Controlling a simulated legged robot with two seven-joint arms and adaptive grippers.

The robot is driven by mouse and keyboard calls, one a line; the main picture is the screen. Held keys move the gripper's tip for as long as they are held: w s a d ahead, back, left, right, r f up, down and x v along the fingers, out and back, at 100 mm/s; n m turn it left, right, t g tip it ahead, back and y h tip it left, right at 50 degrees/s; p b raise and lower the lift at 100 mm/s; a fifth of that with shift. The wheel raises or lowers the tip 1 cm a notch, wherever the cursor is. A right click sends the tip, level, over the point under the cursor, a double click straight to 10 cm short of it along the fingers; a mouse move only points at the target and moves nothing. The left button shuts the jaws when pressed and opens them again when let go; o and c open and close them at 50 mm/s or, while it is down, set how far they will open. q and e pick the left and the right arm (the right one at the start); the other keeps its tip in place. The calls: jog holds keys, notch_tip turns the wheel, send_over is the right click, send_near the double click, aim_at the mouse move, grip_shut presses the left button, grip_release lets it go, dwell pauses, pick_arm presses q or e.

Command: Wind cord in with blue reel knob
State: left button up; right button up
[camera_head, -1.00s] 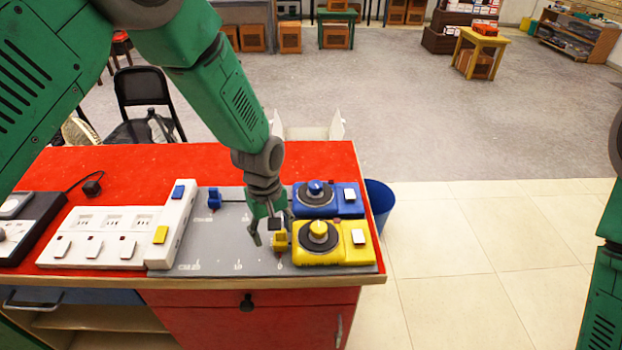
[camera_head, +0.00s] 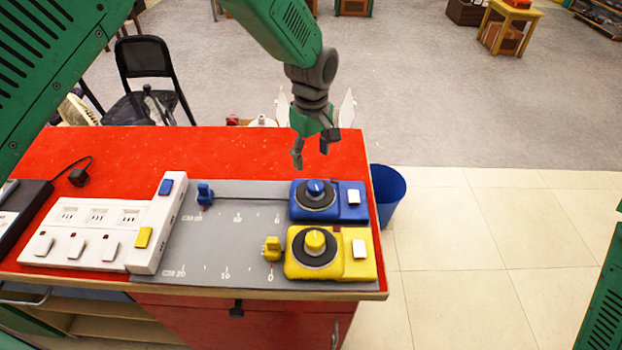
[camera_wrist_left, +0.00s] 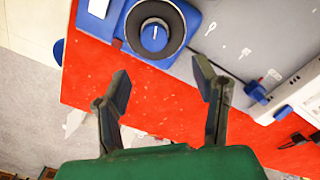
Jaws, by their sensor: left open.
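The blue reel (camera_head: 330,201) has a round blue knob (camera_head: 316,188) on a dark disc and a white button on its right. It sits at the back right of a grey board (camera_head: 222,228). A blue plug-shaped piece (camera_head: 205,194) stands at the board's far left end, with a thin line running toward the reel. My left gripper (camera_head: 311,154) is open and empty above the red tabletop, just behind the blue reel. In the left wrist view, the knob (camera_wrist_left: 154,35) lies beyond the open fingertips (camera_wrist_left: 163,85), untouched. My right gripper is out of view.
A yellow reel (camera_head: 330,254) sits in front of the blue one, with a yellow plug piece (camera_head: 272,248) beside it. A white power strip (camera_head: 92,236) lies to the left. A blue bin (camera_head: 388,194) stands on the floor right of the table.

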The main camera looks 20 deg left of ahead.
aim_at(315, 184)
pick_arm(q)
jog(key=f, duration=0.2)
jog(key=d+f, duration=0.1)
jog(key=f, duration=0.2)
jog(key=d+f, duration=0.1)
jog(key=f, duration=0.1)
jog(key=shift+w+d+f+p, duration=0.15)
jog(key=shift+w+d+p, duration=0.1)
jog(key=shift+p, duration=0.15)
jog(key=shift+a+f, duration=0.85)
jog(key=shift+f, duration=0.2)
jog(key=shift+a+f, duration=0.25)
jog(key=shift+a, duration=0.15)
jog(key=shift+d+r, duration=0.15)
jog(key=shift+d, duration=0.4)
jog(key=c, duration=1)
jog(key=shift+d, duration=0.35)
jog(key=shift+c, duration=0.7)
jog(key=shift+a, duration=0.4)
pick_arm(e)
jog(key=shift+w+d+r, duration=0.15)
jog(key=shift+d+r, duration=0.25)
